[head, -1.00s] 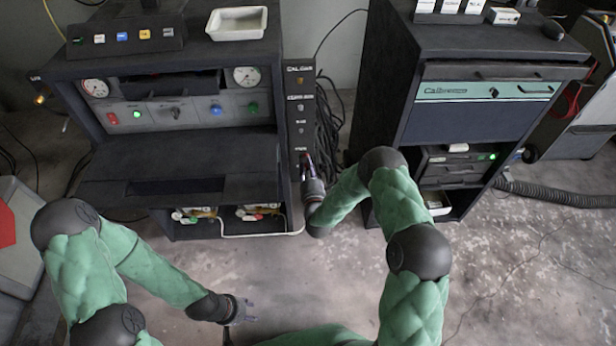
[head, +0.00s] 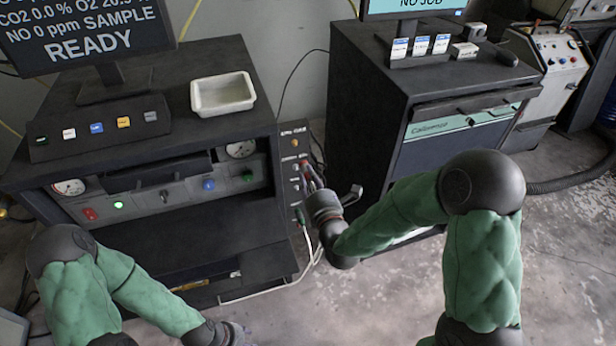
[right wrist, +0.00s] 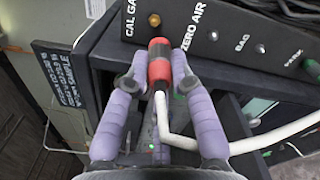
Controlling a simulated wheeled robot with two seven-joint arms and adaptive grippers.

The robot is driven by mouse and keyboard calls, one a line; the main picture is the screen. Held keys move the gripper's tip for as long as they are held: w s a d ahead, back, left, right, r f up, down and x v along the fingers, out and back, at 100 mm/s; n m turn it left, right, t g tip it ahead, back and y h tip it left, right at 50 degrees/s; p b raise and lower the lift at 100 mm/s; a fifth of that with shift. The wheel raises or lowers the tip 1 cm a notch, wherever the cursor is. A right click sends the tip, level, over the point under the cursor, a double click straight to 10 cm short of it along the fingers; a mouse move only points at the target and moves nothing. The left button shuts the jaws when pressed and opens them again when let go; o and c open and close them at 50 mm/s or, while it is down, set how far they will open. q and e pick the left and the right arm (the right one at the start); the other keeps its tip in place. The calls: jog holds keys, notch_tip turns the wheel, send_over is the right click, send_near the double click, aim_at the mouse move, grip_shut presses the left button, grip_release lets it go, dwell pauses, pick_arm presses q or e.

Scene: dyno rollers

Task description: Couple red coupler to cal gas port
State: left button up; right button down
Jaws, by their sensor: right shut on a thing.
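In the head view my right gripper (head: 308,178) is beside the upright port panel (head: 294,155). My left gripper (head: 242,334) shows only in part at the bottom edge, its fingers unclear.
Other panel ports, zero air (right wrist: 213,35) and bag (right wrist: 260,48), are bare. The analyser bench (head: 200,250) stands left of the panel and a dark cabinet (head: 370,110) right. A white tray (head: 222,93) sits on the bench top.

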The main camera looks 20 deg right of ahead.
aim_at(304, 164)
jog(key=shift+r, duration=0.55)
jog(key=shift+w+p, duration=0.75)
jog(key=shift+w, duration=2.35)
jog(key=shift+s+a, duration=0.1)
jog(key=shift+w+b, duration=0.35)
jog(key=shift+b, duration=0.35)
jog(key=shift+w+b, duration=0.4)
jog(key=shift+w, duration=0.15)
jog(key=c, duration=1)
grip_release()
jog(key=shift+r, duration=0.1)
jog(key=shift+c, duration=0.2)
jog(key=shift+o, duration=0.3)
jog(key=shift+f, duration=0.2)
